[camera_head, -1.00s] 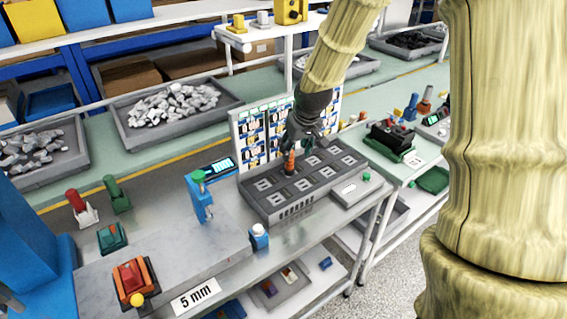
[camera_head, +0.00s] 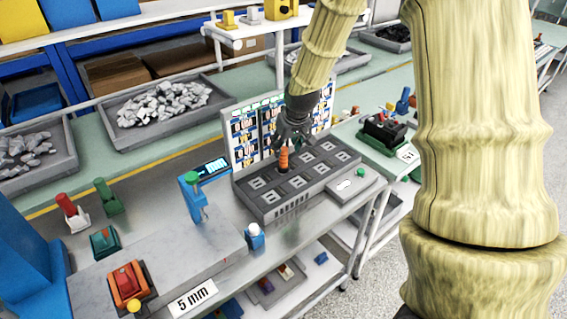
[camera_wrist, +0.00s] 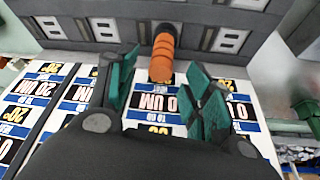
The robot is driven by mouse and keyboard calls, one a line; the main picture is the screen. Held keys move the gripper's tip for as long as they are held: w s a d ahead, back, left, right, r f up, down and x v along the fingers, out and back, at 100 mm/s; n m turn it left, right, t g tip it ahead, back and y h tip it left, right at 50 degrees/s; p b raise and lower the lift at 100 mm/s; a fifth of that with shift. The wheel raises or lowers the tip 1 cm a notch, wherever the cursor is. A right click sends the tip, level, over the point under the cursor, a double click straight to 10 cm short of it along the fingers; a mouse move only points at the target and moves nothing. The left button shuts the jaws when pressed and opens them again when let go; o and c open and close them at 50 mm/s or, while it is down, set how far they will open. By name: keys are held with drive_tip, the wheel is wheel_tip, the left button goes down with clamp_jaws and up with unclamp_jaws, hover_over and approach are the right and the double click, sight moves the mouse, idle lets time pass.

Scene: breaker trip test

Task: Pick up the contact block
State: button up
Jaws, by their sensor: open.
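An orange cylindrical piece (camera_head: 284,159), which seems to be the contact block, stands upright on a grey fixture (camera_head: 291,212) with several marked square slots. In the wrist view the orange piece (camera_wrist: 162,58) has a dark lower part and shows between and beyond the green fingertips. My gripper (camera_head: 289,143) is just above and behind it in the head view. In the wrist view my gripper (camera_wrist: 160,88) has its fingers spread, with no grip on the piece. Whether a finger touches it I cannot tell.
A panel of printed labels (camera_head: 243,140) stands close behind the fixture. A blue stand with a green top and display (camera_head: 194,195) is to the left. A red-button box (camera_head: 127,282) sits at the front left. Bare grey bench (camera_head: 222,238) lies between.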

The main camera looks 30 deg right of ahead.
sight(285, 150)
drive_tip(key=shift+p+x, duration=1.05)
drive_tip(key=shift+x, duration=1.5)
drive_tip(key=shift+s, duration=0.15)
clamp_jaws()
